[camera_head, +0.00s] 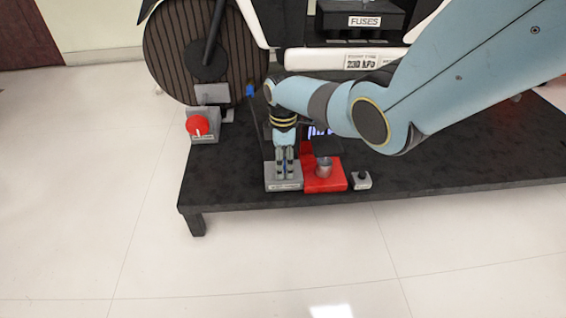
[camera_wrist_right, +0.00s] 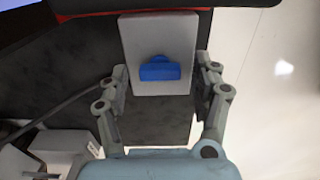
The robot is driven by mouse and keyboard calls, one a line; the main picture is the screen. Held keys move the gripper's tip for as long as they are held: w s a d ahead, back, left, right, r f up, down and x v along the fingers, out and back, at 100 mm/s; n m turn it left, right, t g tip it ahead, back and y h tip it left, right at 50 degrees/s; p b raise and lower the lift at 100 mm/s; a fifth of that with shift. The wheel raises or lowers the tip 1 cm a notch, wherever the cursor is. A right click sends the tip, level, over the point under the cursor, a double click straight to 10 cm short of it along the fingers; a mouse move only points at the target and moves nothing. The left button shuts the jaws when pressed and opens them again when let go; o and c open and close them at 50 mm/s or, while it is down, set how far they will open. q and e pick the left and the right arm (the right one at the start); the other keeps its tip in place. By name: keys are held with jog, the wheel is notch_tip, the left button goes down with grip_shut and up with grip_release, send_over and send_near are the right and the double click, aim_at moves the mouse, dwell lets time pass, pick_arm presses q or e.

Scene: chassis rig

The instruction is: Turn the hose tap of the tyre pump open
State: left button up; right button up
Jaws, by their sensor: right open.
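The hose tap has a blue handle (camera_wrist_right: 159,69) on a pale grey block (camera_wrist_right: 158,30) in the right wrist view. The handle lies crosswise in that picture. My right gripper (camera_head: 285,170) points down over the grey block (camera_head: 284,186) at the front of the dark platform. In the right wrist view, its open fingers stand on either side of the block, with the handle between them, and do not visibly grip it. In the head view, the fingers mostly hide the handle. My left gripper is not in view.
A red base (camera_head: 339,184) with a grey cup (camera_head: 323,168) stands immediately right of the block. A small black-knobbed box (camera_head: 361,181) is farther right. A red knob (camera_head: 197,125) sits by the wheel (camera_head: 165,60) at left. The platform's front edge (camera_head: 230,209) is close.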

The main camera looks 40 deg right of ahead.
jog(key=c, duration=1.2)
jog(key=shift+o, duration=0.2)
